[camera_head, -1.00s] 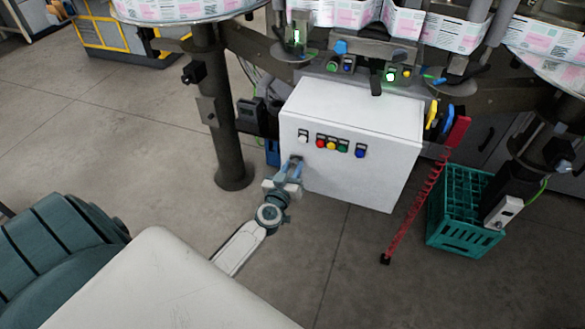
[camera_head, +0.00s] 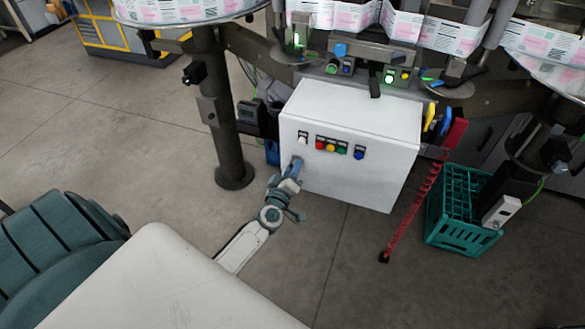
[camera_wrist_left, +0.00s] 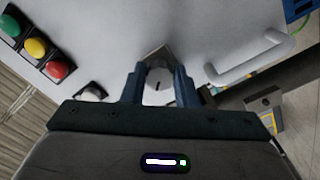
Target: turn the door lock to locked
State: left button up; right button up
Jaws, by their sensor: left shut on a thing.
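The door lock is a round light-grey knob (camera_wrist_left: 158,82) with a short dark mark, set on a squarish plate on the white cabinet. My left gripper (camera_wrist_left: 158,85) has its two blue-grey fingers on either side of the knob, shut on it. In the head view my left gripper (camera_head: 295,168) is at the left part of the front of the white cabinet (camera_head: 350,180), below the row of buttons. There the gripper hides the lock. The mark looks tilted in the wrist view; I cannot read any lock labels. My right gripper is not in view.
A white bar handle (camera_wrist_left: 250,62) is beside the lock in the wrist view. Red, yellow, green and blue buttons (camera_head: 331,147) and a pale switch (camera_head: 303,137) sit above. A dark post (camera_head: 226,130) stands left; a teal crate (camera_head: 462,242) is right.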

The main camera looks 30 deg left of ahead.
pick_arm(q)
jog(key=n, duration=1)
dwell(0.5)
jog(key=o, duration=1)
jog(key=shift+s, duration=0.1)
jog(key=b+v, duration=0.1)
jog(key=v, duration=0.9)
jog(key=shift+s, duration=0.3)
